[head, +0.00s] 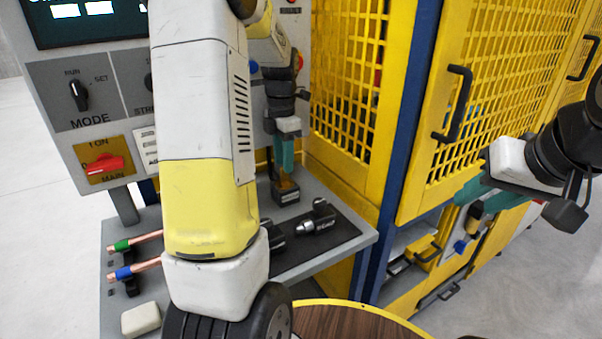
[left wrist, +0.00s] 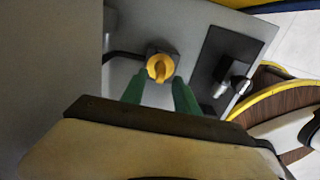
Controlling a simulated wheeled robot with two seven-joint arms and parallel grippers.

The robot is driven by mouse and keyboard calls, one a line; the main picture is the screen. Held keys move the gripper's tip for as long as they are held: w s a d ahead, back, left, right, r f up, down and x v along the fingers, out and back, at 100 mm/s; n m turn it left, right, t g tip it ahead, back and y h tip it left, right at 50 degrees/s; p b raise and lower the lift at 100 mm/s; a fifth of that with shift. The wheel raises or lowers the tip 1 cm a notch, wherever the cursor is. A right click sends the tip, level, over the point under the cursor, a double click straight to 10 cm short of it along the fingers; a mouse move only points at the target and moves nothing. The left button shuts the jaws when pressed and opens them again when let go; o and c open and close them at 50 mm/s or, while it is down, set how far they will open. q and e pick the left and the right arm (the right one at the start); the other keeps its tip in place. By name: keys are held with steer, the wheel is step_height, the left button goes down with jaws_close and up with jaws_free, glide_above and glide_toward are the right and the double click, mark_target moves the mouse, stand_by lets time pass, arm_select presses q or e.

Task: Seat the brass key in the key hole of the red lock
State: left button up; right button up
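A yellow, brass-coloured piece that looks like the key (head: 287,184) stands in a small black block on the grey shelf. It shows from above in the left wrist view (left wrist: 160,67). My left gripper (head: 285,166) points down just above it, its green fingers apart. In the left wrist view the fingers (left wrist: 160,86) frame the near side of the piece, with no clear contact. A small red part (head: 298,62) shows on the panel behind my left wrist; I cannot tell whether it is the red lock. No key hole is visible.
A dark mat (head: 335,236) with metal fittings lies right of the key. A red main switch (head: 104,164) is on the panel. A yellow mesh cage stands behind; a round wooden-topped table is in front.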

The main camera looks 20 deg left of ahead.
mark_target(285, 180)
arm_select(q)
steer(key=shift+f, duration=1.4)
jaws_close()
